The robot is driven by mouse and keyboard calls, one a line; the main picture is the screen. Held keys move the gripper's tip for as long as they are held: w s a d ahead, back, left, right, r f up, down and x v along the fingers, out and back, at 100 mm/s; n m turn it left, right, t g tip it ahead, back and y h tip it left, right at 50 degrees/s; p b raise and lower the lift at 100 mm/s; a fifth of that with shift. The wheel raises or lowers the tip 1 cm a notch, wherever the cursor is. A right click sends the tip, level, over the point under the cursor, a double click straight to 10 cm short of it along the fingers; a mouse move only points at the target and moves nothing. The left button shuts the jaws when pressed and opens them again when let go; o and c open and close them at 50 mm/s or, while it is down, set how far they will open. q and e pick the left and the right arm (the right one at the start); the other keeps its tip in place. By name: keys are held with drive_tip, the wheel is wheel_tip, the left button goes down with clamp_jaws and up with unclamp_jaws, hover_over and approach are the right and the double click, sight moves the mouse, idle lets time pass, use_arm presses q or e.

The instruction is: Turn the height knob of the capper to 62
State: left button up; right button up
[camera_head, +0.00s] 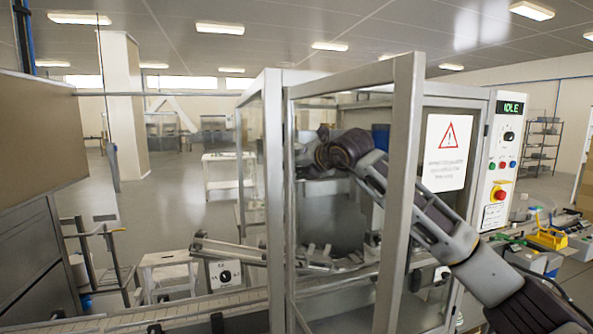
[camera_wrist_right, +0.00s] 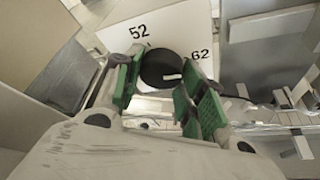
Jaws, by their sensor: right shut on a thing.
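The height knob (camera_wrist_right: 160,62) is a round black knob on a white plate (camera_wrist_right: 178,28) in the right wrist view. The plate carries the printed numbers 52, at the knob's upper left, and 62, at its right. A short pale mark shows on the knob's near part; its exact setting is hard to read. My right gripper (camera_wrist_right: 162,85) has its green-padded fingers on both sides of the knob, shut on it. In the head view my right arm reaches into the framed capper (camera_head: 403,200), and its gripper is not clear there. My left gripper is not in view.
The capper's grey frame posts and clear panels stand close around my right arm. A control panel (camera_head: 503,150) reading IDLE is at the right. A conveyor (camera_head: 180,312) runs along the lower left, near another dial box (camera_head: 225,273). Tools lie on a bench at far right.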

idle(0.3)
drive_tip(key=o, duration=1)
drive_tip(key=shift+s+d, duration=0.1)
drive_tip(key=shift+v, duration=5.9)
